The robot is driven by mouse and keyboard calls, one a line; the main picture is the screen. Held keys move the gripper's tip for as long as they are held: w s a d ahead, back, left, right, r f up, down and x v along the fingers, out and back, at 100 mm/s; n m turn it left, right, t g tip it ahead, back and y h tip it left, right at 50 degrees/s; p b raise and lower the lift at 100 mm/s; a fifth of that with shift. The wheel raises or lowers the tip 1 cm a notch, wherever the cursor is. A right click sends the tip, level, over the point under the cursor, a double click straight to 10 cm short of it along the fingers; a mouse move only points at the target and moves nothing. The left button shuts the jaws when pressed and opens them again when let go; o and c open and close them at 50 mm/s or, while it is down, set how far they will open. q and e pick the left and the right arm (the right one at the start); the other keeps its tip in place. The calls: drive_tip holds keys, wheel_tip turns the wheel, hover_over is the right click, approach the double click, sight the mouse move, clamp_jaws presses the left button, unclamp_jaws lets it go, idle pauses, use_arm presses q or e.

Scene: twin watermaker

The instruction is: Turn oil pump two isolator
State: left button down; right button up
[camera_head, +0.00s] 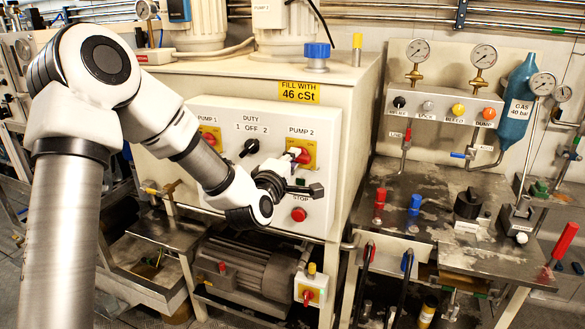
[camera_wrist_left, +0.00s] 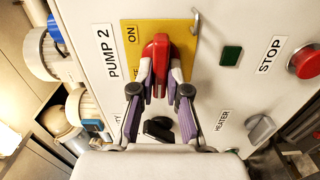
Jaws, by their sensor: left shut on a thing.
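The oil pump two isolator is a red handle on a yellow plate (camera_head: 306,148) under the PUMP 2 label on the white panel. In the left wrist view its red handle (camera_wrist_left: 157,60) stands between the fingertips, in line with the PUMP 2 lettering. My left gripper (camera_head: 288,172) reaches the isolator from the lower left. In the left wrist view the gripper (camera_wrist_left: 160,84) is shut on the handle, one finger on each side. An ON label (camera_wrist_left: 131,35) shows beside the handle; another label on the plate is partly hidden by a finger. My right gripper is out of view.
A red stop button (camera_head: 299,214) and a green button (camera_wrist_left: 231,56) sit close by on the panel. The duty switch (camera_head: 250,148) and the PUMP 1 isolator (camera_head: 210,138) are to the left. A bench with valves (camera_head: 440,190) stands to the right.

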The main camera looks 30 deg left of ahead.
use_arm(q)
drive_tip(key=shift+d+f+n, duration=0.1)
drive_tip(key=shift+f+n, duration=0.1)
drive_tip(key=shift+n, duration=0.1)
drive_tip(key=c, duration=1.2)
unclamp_jaws()
drive_tip(key=shift+o, duration=0.2)
drive_tip(key=shift+r, duration=0.1)
drive_tip(key=shift+s, duration=0.1)
drive_tip(key=v, duration=0.7)
drive_tip(key=shift+s, duration=0.25)
